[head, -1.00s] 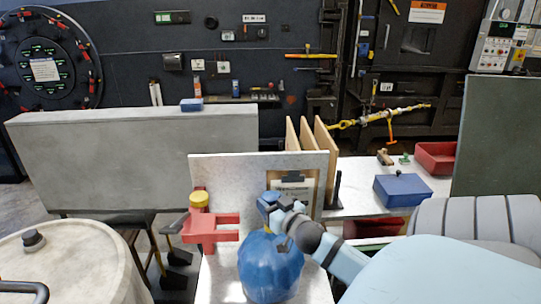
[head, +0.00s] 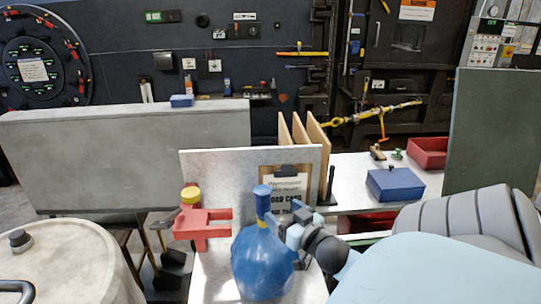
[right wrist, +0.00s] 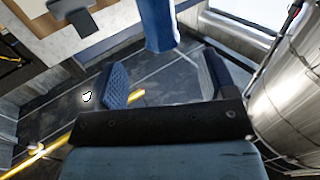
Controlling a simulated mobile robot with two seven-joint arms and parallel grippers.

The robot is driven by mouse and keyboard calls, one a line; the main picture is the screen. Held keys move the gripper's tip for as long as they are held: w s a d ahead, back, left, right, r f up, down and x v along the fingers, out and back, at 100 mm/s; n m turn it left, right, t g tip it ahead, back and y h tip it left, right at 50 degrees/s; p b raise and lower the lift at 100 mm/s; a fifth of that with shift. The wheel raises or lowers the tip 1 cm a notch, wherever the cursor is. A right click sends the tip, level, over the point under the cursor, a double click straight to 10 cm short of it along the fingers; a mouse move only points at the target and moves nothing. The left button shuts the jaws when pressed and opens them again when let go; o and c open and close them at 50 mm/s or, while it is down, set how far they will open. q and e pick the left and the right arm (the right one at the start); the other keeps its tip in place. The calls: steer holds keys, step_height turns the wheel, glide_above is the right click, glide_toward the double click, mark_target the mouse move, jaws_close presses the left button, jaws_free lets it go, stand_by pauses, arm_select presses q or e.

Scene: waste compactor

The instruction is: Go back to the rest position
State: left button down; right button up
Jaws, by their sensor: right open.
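A blue bottle (head: 262,270) with a blue cap (head: 262,191) stands upright on the grey bench at the lower middle of the head view. My right gripper (head: 276,221) is just right of the bottle's neck and below the cap. From this angle I cannot tell whether it touches the bottle. In the right wrist view, its two fingers (right wrist: 163,82) are spread with nothing between them. A blue piece (right wrist: 158,25), likely the bottle's top, shows beyond them. My left gripper is not in view.
A red clamp-like fixture (head: 205,222) with a yellow knob stands left of the bottle. A clipboard (head: 287,190) leans on the upright panel behind. A blue box (head: 395,184) and a red bin (head: 429,153) sit on the right bench. A large drum (head: 75,265) is at lower left.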

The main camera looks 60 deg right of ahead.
steer(key=shift+b+v, duration=0.35)
steer(key=shift+v, duration=2.05)
steer(key=w+a+f+n+g+y, duration=0.3)
steer(key=a+f+y, duration=0.2)
steer(key=a+f, duration=1.1)
steer(key=s+a+f+n+g+y, duration=0.2)
steer(key=a+f+n+g+y, duration=0.1)
steer(key=a+f, duration=0.9)
steer(key=shift+s+a+n+y, duration=0.2)
steer(key=shift+a+n+y, duration=0.25)
steer(key=shift+a, duration=0.8)
